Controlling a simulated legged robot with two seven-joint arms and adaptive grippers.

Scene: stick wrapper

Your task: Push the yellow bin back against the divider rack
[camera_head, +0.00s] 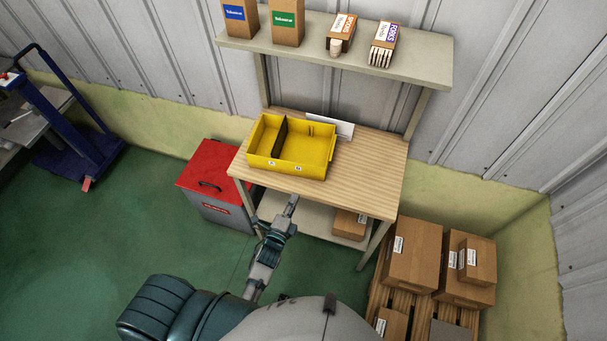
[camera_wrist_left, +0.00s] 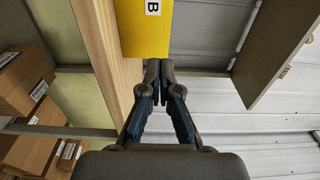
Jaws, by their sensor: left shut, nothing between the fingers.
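The yellow bin (camera_head: 313,172) sits on the left part of the wooden table (camera_head: 370,170), with a dark partition inside and small labels on its front. A white upright panel (camera_head: 333,127) stands right behind the bin, perhaps part of the divider rack; I cannot tell whether they touch. My left gripper (camera_head: 292,204) is at the table's front edge, in front of the bin. In the left wrist view the gripper (camera_wrist_left: 154,75) is shut and empty. Its tips are at the lower edge of the bin's labelled yellow wall (camera_wrist_left: 146,38); contact is unclear. My right gripper is not in view.
A shelf (camera_head: 435,62) with several boxes hangs above the table. A red-topped cabinet (camera_head: 208,172) stands at the left. Cardboard boxes (camera_head: 412,252) on a pallet stand at the right. The table's right part is clear.

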